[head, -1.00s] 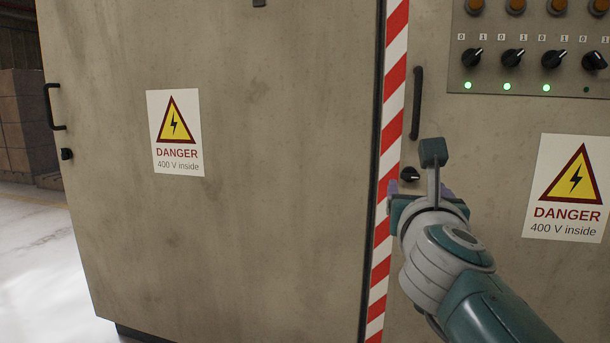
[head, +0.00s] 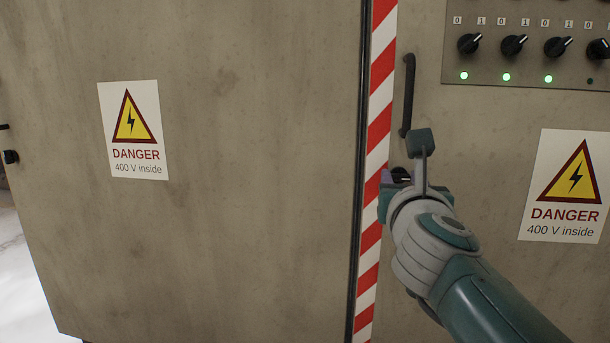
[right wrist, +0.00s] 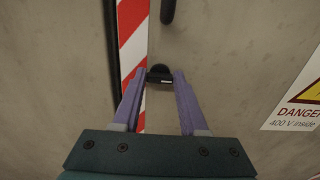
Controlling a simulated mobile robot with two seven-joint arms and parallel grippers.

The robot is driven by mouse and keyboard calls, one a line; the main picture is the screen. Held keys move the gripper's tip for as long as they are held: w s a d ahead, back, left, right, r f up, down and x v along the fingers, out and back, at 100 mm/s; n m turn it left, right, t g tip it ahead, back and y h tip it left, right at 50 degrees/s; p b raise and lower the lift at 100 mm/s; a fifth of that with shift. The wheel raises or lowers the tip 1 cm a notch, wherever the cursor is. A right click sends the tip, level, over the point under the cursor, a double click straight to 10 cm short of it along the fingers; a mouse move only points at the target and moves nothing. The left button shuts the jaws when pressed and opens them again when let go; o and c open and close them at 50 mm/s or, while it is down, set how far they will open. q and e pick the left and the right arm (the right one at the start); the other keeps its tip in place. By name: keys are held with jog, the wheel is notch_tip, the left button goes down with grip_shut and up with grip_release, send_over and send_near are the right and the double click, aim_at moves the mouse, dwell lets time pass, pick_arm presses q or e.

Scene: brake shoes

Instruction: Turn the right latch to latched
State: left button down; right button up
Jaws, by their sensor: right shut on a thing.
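The right latch (head: 401,173) is a small black knob on the right cabinet door, just below that door's black handle. In the head view my right gripper (head: 397,178) partly hides it. In the right wrist view the latch (right wrist: 160,74) sits between the tips of my two purple fingers (right wrist: 161,80), which are shut on it. A short pale mark on the latch lies about level across that view. My left gripper is not in view.
The right door's handle (head: 408,95) stands just above the latch. A red-and-white striped strip (head: 376,130) runs down beside it. A switch panel (head: 520,70) with knobs and green lamps is at upper right. A danger sign (head: 565,187) is to the right.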

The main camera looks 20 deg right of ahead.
grip_shut()
jog(key=shift+n, duration=0.4)
jog(key=shift+n+p, duration=0.5)
jog(key=n+p, duration=0.1)
jog(key=n, duration=0.3)
jog(key=shift+p, duration=0.4)
jog(key=n+p, duration=0.2)
jog(key=n, duration=0.4)
jog(key=shift+w+a+n, duration=0.1)
jog(key=shift+n, duration=0.3)
jog(key=n+p, duration=0.1)
jog(key=n, duration=0.2)
jog(key=shift+f, duration=0.1)
jog(key=shift+f+n+p, duration=0.1)
jog(key=shift+n+p, duration=0.35)
jog(key=shift+n, duration=0.75)
